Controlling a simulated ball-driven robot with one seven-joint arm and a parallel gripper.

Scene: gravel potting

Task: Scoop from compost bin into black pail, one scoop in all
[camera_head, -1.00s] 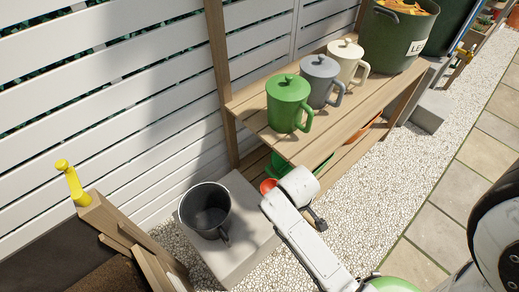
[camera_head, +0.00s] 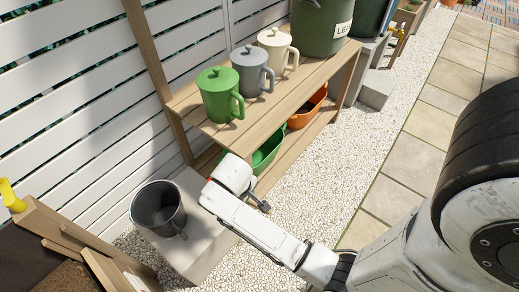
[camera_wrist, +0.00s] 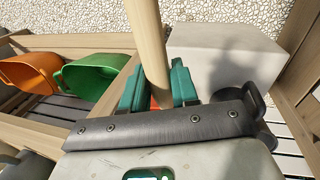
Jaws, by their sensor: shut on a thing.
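The black pail (camera_head: 158,208) stands upright on a pale grey block (camera_head: 196,254), left of my arm's end. Its inside looks dark. The compost bin (camera_head: 70,238) is at the lower left, with wooden boards and brown compost (camera_head: 72,276) partly in view. In the head view the fingers are hidden by my arm. A dark curved part, apparently the pail's handle (camera_wrist: 256,98), shows right of the fingers.
A wooden shelf (camera_head: 290,88) carries green (camera_head: 218,96), grey (camera_head: 247,72) and cream (camera_head: 274,50) lidded jugs. A yellow fitting (camera_head: 12,196) tops the bin's side. Gravel and paving lie right.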

